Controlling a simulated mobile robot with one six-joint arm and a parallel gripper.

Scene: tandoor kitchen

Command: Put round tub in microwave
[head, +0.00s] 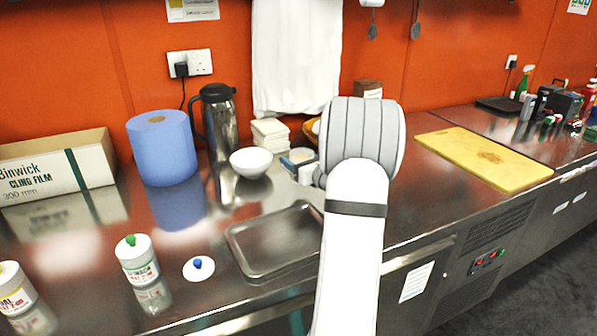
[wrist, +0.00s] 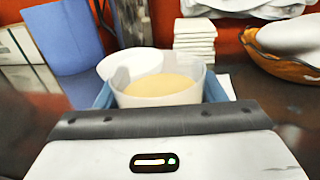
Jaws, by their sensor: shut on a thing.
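The round tub (wrist: 160,98), a clear-white tub with beige contents, sits between the blue fingers of my gripper (wrist: 160,92) in the wrist view. My gripper is shut on it. In the head view the tub (head: 300,155) shows only in small part, left of my wrist, over the back of the steel counter; my arm hides most of the gripper. I cannot tell whether the tub touches the counter. No microwave is in view.
A white bowl (head: 251,162), steel flask (head: 219,122) and stacked white napkins (head: 270,133) stand near the tub. A blue roll (head: 162,148) is farther left. An empty tray (head: 262,262) lies in front. A yellow board (head: 485,158) lies right. A basket (wrist: 285,68) is behind right.

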